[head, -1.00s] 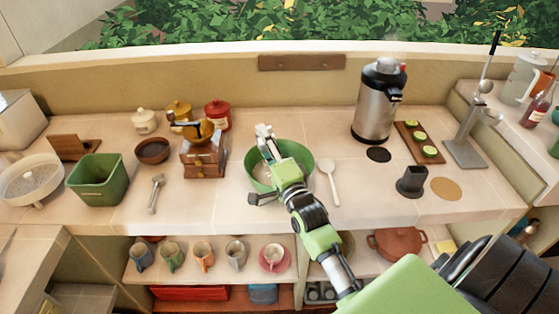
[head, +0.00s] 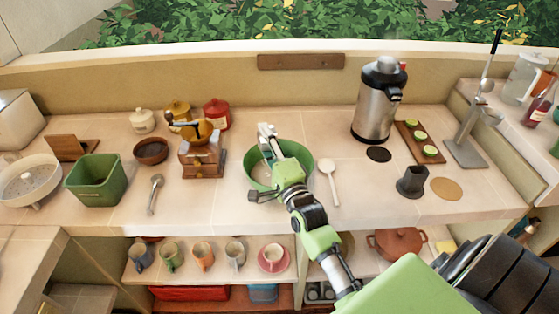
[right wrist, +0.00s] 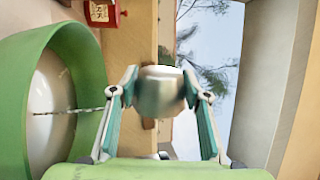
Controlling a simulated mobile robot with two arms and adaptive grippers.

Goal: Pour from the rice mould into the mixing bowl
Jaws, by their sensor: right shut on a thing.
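The green mixing bowl (head: 304,159) stands on the counter in the middle of the head view; its rim and pale inside fill the left of the right wrist view (right wrist: 20,90). My right gripper (head: 267,140) reaches over the bowl in the head view and covers part of it. In the right wrist view the gripper (right wrist: 160,82) is shut on a small, blurred metallic thing, apparently the rice mould (right wrist: 158,94). The mould's opening and contents cannot be made out. My left gripper is not in view.
A white spoon (head: 329,178) lies just right of the bowl. A wooden grinder (head: 201,161) stands to its left, near a green bin (head: 94,181). A steel flask (head: 378,103) and a black cup (head: 411,181) stand to the right. The counter's front strip is mostly clear.

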